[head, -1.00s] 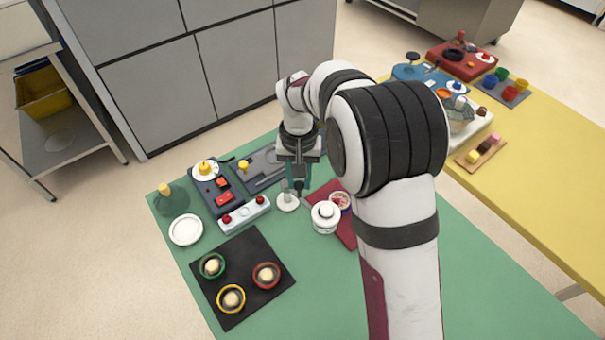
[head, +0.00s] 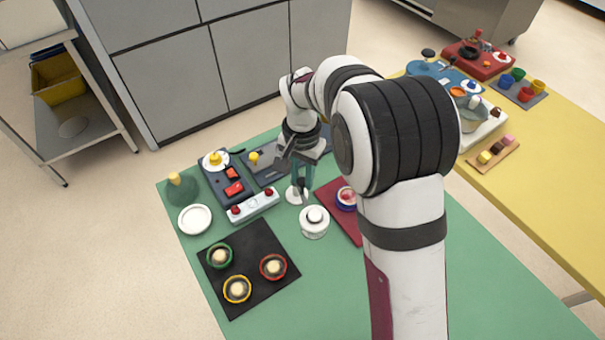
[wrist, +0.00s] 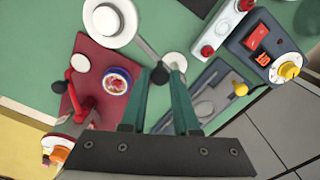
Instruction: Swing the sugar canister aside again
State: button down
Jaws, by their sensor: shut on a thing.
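The sugar canister (head: 314,221) is a white round pot with a knobbed lid, on the green table. A thin arm (wrist: 147,48) runs from it to a dark knob (wrist: 160,71); it also shows in the wrist view (wrist: 110,20), at the top. My gripper (head: 302,180), with green fingers, points down just behind the canister. In the wrist view my gripper (wrist: 164,78) is shut on the dark knob. A white disc (wrist: 175,62) lies beside the fingertips. The canister stands left of the dark red board (head: 333,205), apart from the small bowl (head: 347,197) on it.
A control box (head: 222,180) and a white bar with red knobs (head: 253,206) stand left of my gripper. A black mat (head: 232,292) with several small bowls lies in front. A white plate (head: 195,219) is at the left. Green table in front of the canister is clear.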

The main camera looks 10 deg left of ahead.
jog(key=c, duration=0.7)
grip_release()
jog(key=shift+o, duration=0.2)
notch_tip(320, 180, up, 16)
jog(key=shift+f, duration=0.1)
jog(key=s+d+r, duration=0.1)
jog(key=s+d, duration=0.8)
jog(key=d, duration=0.1)
jog(key=s+d+f+m+y, duration=0.1)
jog(key=s+d+f, duration=0.1)
jog(key=s, duration=0.6)
jog(key=s+d+f+m, duration=0.1)
jog(key=s+d+f, duration=0.2)
jog(key=s, duration=0.6)
jog(key=shift+s+d+f+y, duration=0.15)
jog(key=shift+f+y, duration=0.25)
jog(key=shift+f, duration=0.45)
